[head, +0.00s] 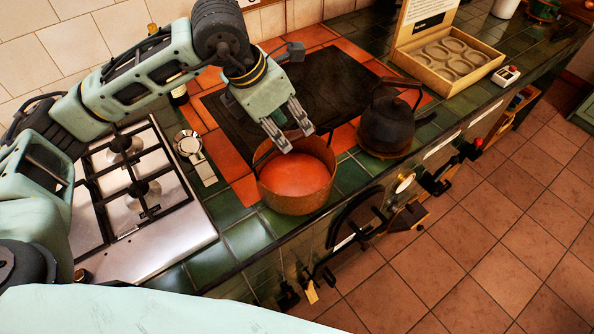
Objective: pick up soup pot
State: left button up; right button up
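The copper-coloured soup pot (297,195) stands upright near the front edge of the green-tiled counter, left of the black kettle. Its reddish inside shows, and a dark handle shows on its left side. My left gripper (296,139) points down at the far rim of the pot, with its fingertips over the opening. Its two fingers are apart with a gap between them, and nothing shows held. I cannot tell whether the fingers touch the rim. My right gripper is not in view.
A black kettle (387,127) stands close on the pot's right. A gas hob (181,228) lies to the left, with a small metal item (188,143) beside it. A dark cooktop (335,85) lies behind. An open wooden box (447,78) stands at the back right.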

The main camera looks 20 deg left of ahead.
aim_at(294, 133)
pick_arm(q)
jog(key=shift+d+f, duration=0.15)
jog(key=shift+f, duration=0.2)
jog(key=p+x, duration=0.2)
jog(key=x, duration=0.3)
jog(key=shift+w, duration=0.15)
grip_shut()
jog(key=shift+w+r, duration=0.15)
jog(key=shift+r, duration=0.05)
